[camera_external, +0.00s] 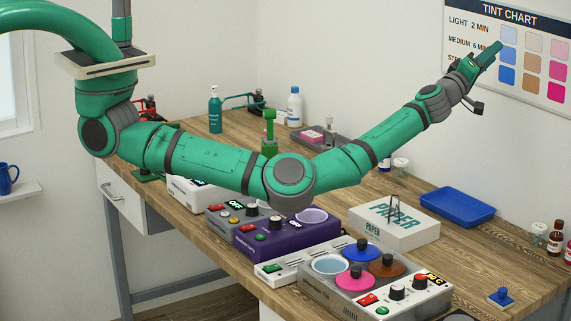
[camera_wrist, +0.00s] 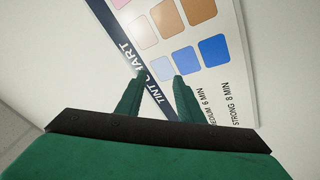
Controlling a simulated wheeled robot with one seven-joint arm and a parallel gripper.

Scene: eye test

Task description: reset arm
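My arm (camera_external: 210,162) is green with grey joints. It reaches out over the workbench (camera_external: 180,135) and rises towards the upper right. My gripper (camera_external: 497,46) is at its end, high above the bench and in front of the tint chart (camera_external: 518,101) on the wall. In the wrist view, the two green fingers of my gripper (camera_wrist: 159,77) stand apart with nothing between them. The tint chart (camera_wrist: 222,85) shows behind the fingertips; whether they touch it I cannot tell.
Below the arm stand a purple device (camera_external: 290,240), a grey unit with coloured lids (camera_external: 330,294) and a white paper box (camera_external: 408,236). A blue tray (camera_external: 457,207) lies at the right. Bottles (camera_external: 294,107) stand at the back.

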